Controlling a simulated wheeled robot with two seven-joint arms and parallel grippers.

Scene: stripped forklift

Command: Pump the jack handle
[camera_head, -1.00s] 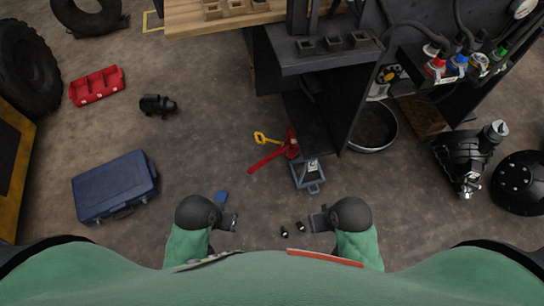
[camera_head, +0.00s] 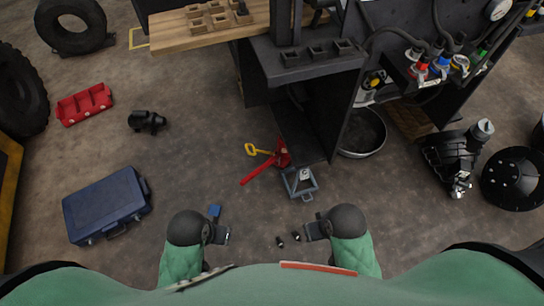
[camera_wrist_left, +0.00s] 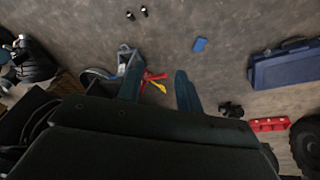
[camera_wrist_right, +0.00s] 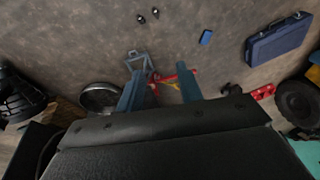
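The jack sits on the floor by the dark bench, with a grey-blue frame (camera_head: 300,183) and a red body (camera_head: 281,156). Its red handle (camera_head: 257,172) points down-left, and a yellow grip piece (camera_head: 256,149) lies beside it. The jack also shows in the left wrist view (camera_wrist_left: 125,58) and in the right wrist view (camera_wrist_right: 140,62), partly behind the fingers. My left gripper (camera_wrist_left: 158,88) has its fingers apart and empty. My right gripper (camera_wrist_right: 160,85) is also open and empty. Both grippers are near my body, apart from the jack.
A blue case (camera_head: 107,205) and a red tray (camera_head: 84,104) lie on the left. A small blue block (camera_head: 214,211) and two small dark pieces (camera_head: 288,239) lie near my grippers. The dark bench (camera_head: 310,60) stands behind the jack.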

